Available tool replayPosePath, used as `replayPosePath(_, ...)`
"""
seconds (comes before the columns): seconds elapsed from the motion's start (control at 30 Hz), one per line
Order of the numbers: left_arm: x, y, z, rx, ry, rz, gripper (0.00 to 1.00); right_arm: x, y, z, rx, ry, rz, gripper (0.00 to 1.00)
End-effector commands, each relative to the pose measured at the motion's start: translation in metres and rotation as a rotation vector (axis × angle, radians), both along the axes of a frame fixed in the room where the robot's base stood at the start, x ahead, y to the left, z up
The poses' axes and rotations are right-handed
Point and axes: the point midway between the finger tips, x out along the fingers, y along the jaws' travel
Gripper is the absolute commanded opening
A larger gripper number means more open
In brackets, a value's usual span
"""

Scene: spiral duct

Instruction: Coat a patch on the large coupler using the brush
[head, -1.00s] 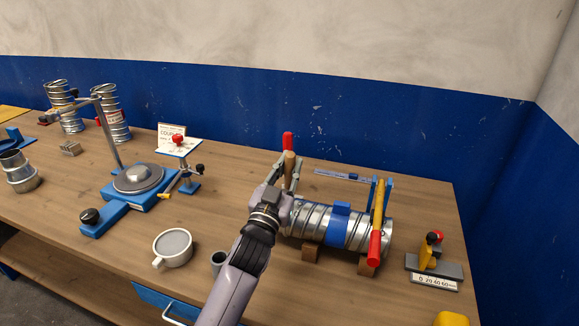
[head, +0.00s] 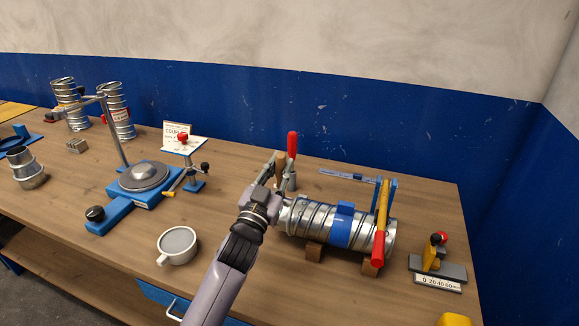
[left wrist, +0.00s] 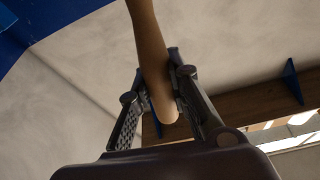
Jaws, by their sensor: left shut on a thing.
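My left gripper (head: 280,178) is shut on a brown wooden handle (head: 271,166), likely the brush's, above the table near the left end of a ribbed metal duct (head: 305,216). The handle also shows between the fingers in the left wrist view (left wrist: 150,55); no bristles can be made out. A stepped metal fitting (head: 25,168) stands at the far left, and a card lettered "COUPL…" (head: 176,134) stands further right. I cannot tell which metal piece is the large coupler. My right gripper is out of view.
The duct rests on wooden blocks (head: 314,251) with a blue band (head: 343,226) around it. A red-handled clamp (head: 292,146) stands just behind my left gripper. A grey-filled cup (head: 177,244), a blue turntable stand (head: 155,186) and a yellow-and-grey gauge (head: 438,265) stand on the table.

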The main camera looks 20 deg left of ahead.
Motion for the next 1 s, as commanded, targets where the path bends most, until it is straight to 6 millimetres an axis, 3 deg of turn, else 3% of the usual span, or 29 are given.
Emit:
replayPosePath(0.23, 0.000, 0.005, -0.001, -0.003, 0.000, -0.001, 0.00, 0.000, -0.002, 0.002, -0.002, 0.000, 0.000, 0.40)
replayPosePath(0.7, -0.001, -0.032, 0.000, -0.004, -0.002, -0.002, 0.00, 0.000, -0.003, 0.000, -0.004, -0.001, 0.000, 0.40)
replayPosePath(1.0, -0.007, -0.034, 0.001, -0.006, 0.000, -0.004, 0.00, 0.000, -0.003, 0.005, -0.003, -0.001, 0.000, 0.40)
